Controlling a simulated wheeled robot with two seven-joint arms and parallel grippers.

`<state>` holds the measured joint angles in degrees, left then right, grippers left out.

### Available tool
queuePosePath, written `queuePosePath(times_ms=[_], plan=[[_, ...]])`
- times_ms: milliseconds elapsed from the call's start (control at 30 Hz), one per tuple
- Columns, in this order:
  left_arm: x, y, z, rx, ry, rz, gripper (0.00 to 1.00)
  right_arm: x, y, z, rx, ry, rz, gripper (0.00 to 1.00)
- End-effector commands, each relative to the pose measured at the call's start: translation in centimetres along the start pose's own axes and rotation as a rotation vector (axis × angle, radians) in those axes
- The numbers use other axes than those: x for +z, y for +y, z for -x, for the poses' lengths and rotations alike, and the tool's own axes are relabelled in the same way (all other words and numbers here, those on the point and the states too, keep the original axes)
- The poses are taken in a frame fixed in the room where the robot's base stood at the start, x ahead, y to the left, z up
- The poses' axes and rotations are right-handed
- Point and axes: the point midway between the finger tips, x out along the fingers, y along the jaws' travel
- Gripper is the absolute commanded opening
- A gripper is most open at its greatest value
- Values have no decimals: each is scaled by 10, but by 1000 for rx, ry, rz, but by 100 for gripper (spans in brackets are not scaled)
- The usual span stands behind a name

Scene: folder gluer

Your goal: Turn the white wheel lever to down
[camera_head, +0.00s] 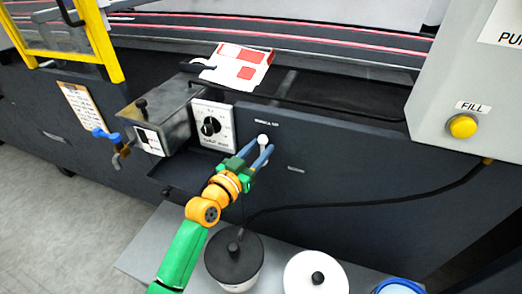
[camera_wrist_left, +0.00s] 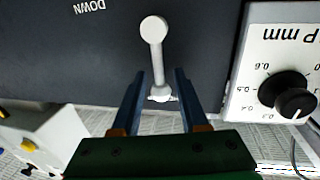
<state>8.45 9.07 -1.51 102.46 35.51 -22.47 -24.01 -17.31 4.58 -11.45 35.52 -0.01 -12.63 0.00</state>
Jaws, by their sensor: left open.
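The white wheel lever (camera_head: 263,139) is on the dark machine panel, with its round white end showing between my left gripper's fingertips in the head view. In the left wrist view the lever (camera_wrist_left: 155,55) is a short white bar with a large round end at the top and a smaller end between the blue fingers. My left gripper (camera_head: 262,147) is open, one finger on each side of the lever; gaps show beside it in the wrist view (camera_wrist_left: 160,76). An inverted DOWN label (camera_wrist_left: 88,6) is at the wrist view's upper left. My right gripper is not in view.
A dial panel with a black knob (camera_head: 210,126) is left of the lever. A grey box (camera_head: 161,110) juts out beyond it. Below are a black-lidded pot (camera_head: 234,256) and a white-lidded pot (camera_head: 316,274). A black cable (camera_head: 370,204) runs to the right.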

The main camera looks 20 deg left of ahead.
Motion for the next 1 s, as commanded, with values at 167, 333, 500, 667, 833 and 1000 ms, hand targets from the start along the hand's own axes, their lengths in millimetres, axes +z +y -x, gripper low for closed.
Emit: queuePosePath(times_ms=[167,333,500,667,833,1000], plan=[[0,0,-3,0,-1,1,43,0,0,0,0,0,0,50],[0,0,-2,0,-1,1,24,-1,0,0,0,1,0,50],[0,0,-2,0,-1,1,0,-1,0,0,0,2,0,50],[0,0,-2,0,0,0,0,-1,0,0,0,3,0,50],[0,0,-2,0,0,0,0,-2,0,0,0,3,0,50],[0,0,-2,0,0,0,0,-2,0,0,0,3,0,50]])
